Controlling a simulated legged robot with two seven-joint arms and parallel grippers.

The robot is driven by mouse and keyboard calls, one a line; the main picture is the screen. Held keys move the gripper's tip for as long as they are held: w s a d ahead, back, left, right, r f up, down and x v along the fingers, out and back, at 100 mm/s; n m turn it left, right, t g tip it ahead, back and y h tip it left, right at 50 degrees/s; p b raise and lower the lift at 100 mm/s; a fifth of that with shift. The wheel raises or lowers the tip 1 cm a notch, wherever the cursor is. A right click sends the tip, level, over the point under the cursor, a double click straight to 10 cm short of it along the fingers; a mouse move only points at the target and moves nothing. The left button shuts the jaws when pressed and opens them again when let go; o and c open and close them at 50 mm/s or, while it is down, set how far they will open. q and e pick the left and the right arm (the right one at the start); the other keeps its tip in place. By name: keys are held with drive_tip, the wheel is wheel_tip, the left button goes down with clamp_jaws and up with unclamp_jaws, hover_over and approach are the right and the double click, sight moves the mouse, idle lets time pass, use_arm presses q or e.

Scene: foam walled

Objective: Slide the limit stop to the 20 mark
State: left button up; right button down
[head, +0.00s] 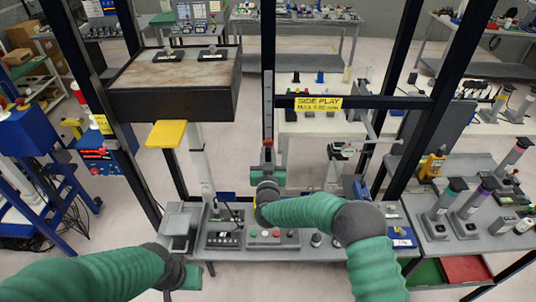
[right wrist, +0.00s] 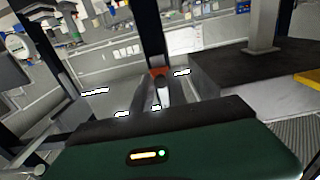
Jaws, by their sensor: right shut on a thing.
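A tall grey rail (head: 268,95) stands upright on the dark frame post in the head view; its marks are too small to read. A small orange-red piece, which looks like the limit stop (head: 267,143), sits low on this rail. It also shows in the right wrist view (right wrist: 158,72), at the fingertips. My right gripper (head: 267,155) is shut on it, and the fingers hide part of it. My left gripper (head: 192,277) is low at the left, apart from the rail; its fingers are too unclear to judge.
A yellow "SIDE PLAY" sign (head: 318,103) hangs on the crossbar right of the rail. A dark box with a marbled top (head: 172,70) and a yellow plate (head: 167,134) stand to the left. A button panel (head: 272,238) lies below my right forearm.

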drive_tip(key=shift+s+a+f, duration=0.1)
drive_tip(key=shift+f, duration=0.2)
drive_tip(key=c, duration=1.7)
unclamp_jaws()
drive_tip(key=o, duration=0.4)
drive_tip(key=shift+r, duration=0.15)
drive_tip(key=s+b, duration=0.3)
drive_tip(key=s, duration=1.4)
drive_tip(key=shift+b, duration=0.4)
drive_tip(key=shift+w, duration=0.1)
